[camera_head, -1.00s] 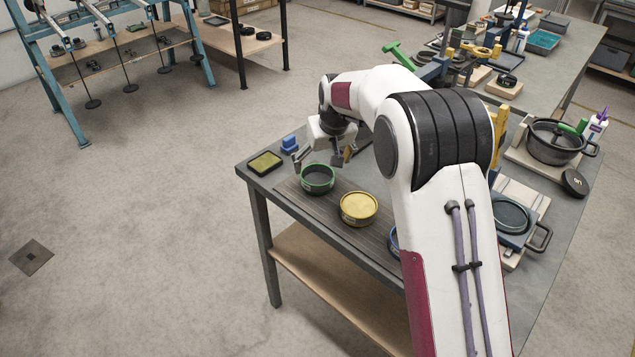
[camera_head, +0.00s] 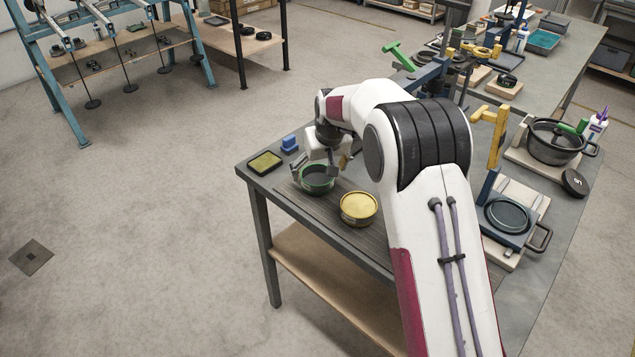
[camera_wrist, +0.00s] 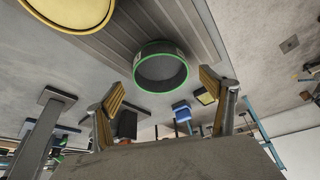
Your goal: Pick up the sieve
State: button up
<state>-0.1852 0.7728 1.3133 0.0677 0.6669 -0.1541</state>
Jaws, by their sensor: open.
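A round sieve with a green rim (camera_head: 317,186) and a dark inside stands on the ribbed dark mat (camera_head: 372,240) near the table's left end. A yellow round sieve (camera_head: 358,208) stands to its right, apart from it. My gripper (camera_head: 318,168) is open and empty just above the green sieve, with its fingers hiding part of the far rim. In the wrist view the green sieve (camera_wrist: 160,70) lies ahead, between the directions of the two spread fingertips (camera_wrist: 163,86). The yellow sieve (camera_wrist: 75,12) is at the top left there.
A dark tray with a yellow-green inside (camera_head: 265,162) and a blue block (camera_head: 289,142) stand left of the green sieve. Right of my arm are a blue-framed holder with a dark ring (camera_head: 508,216), a yellow lever (camera_head: 492,140) and a black pot (camera_head: 556,143).

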aim_at(316, 179)
jog(key=shift+x, duration=1.65)
jog(key=shift+a, duration=0.1)
jog(key=c, duration=1.3)
